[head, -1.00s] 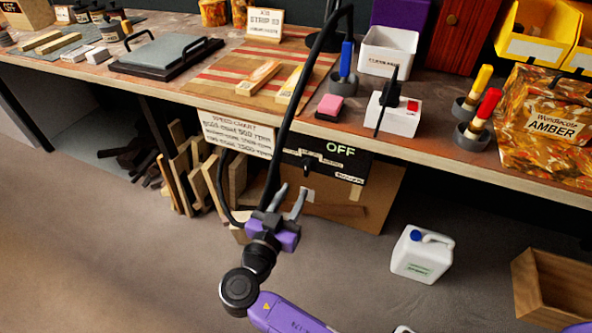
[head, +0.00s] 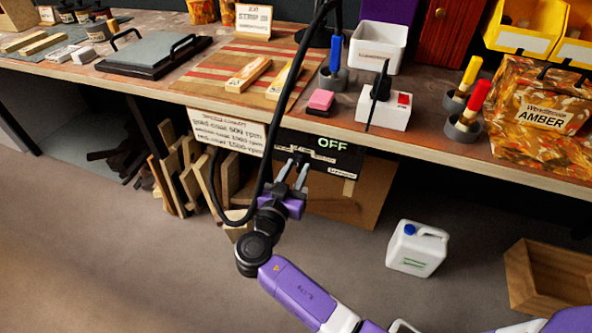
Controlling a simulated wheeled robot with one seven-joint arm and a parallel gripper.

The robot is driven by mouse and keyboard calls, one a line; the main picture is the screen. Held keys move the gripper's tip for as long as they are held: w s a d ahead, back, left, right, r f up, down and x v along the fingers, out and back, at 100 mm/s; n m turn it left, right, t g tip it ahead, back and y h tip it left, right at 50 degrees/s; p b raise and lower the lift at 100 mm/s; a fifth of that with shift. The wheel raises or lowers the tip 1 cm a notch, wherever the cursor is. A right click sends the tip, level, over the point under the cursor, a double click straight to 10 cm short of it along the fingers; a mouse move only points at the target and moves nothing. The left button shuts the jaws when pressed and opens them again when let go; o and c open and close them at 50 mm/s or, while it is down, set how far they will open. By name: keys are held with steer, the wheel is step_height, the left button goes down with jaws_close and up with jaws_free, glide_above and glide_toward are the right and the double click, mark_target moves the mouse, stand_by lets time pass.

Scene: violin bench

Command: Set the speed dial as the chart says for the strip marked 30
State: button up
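The black control box (head: 340,157) hangs under the bench's front edge. Its green display reads OFF. The speed dial is on its face, small and dark, partly hidden by my fingers. My gripper (head: 295,166) is in front of the box at the dial, fingers apart; contact with the dial cannot be told. The white speed chart (head: 226,131) is left of the box. It seems to list gold coat 500 rpm, a middle coat about 1000 and red coat 1500. Two pale wooden strips, the left strip (head: 248,74) and right strip (head: 283,80), lie on the striped mat (head: 215,78). Their marks are too small to read.
A job card (head: 253,20) behind the mat names a strip, its number unclear. A black cable (head: 282,110) passes between chart and box. Wood offcuts (head: 180,172) stand below. A white jug (head: 416,248) and wooden crate (head: 545,280) are on the floor at right.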

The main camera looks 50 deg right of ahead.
jaws_close()
steer(key=n+p, duration=0.1)
steer(key=n, duration=0.4)
steer(key=shift+w+a+n, duration=0.1)
steer(key=shift+n, duration=0.3)
steer(key=n+p, duration=0.1)
steer(key=n, duration=0.1)
steer(key=shift+n, duration=0.3)
steer(key=shift+n+p, duration=0.9)
steer(key=shift+n, duration=0.8)
steer(key=shift+f, duration=0.15)
steer(key=shift+o, duration=1.1)
jaws_free()
